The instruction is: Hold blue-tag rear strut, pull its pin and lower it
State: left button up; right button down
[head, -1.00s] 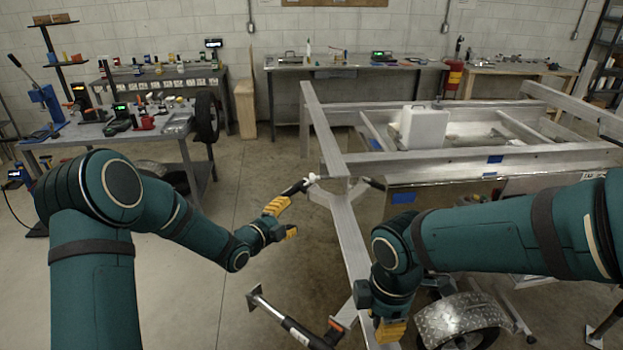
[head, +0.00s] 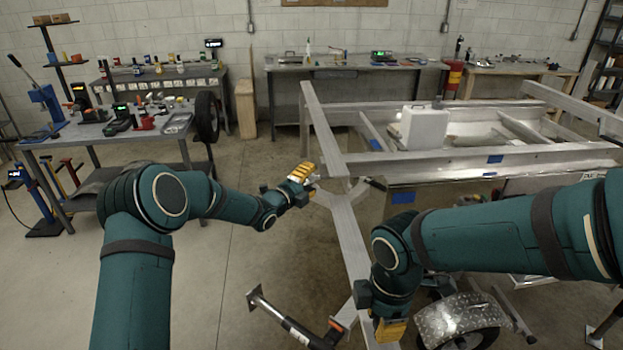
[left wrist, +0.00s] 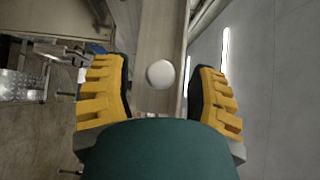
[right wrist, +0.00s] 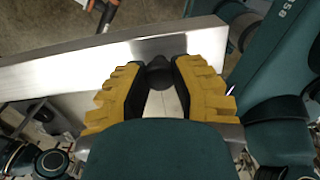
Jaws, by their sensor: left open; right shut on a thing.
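My left gripper (head: 304,174) is open beside the far end of the trailer's drawbar. In the left wrist view a pale round knob (left wrist: 160,74) lies beyond and between its open fingers (left wrist: 165,95), with a gap on both sides. My right gripper (head: 390,330) is low at the near beam. In the right wrist view its fingers (right wrist: 160,75) are shut on a dark rounded piece (right wrist: 157,76) against the metal beam. A black strut with an orange part (head: 295,325) slants out below the frame. I cannot tell which strut carries the blue tag; the pin is not clearly visible.
A wheel with a checker-plate fender (head: 460,314) stands near my right arm. Workbenches (head: 110,132) line the left and back. The floor (head: 240,260) between the left bench and frame is clear.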

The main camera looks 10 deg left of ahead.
pick_arm(q)
jog(key=shift+w+d, duration=0.25)
jog(key=shift+w, duration=0.25)
grip_shut()
jog(key=shift+a, duration=0.1)
jog(key=shift+s+a, duration=0.25)
jog(key=shift+a, duration=0.55)
jog(key=shift+s+a, duration=0.2)
jog(key=shift+a, duration=0.55)
grip_release()
jog(key=shift+s+a, duration=0.15)
jog(key=shift+a, duration=0.05)
jog(key=shift+d, duration=0.15)
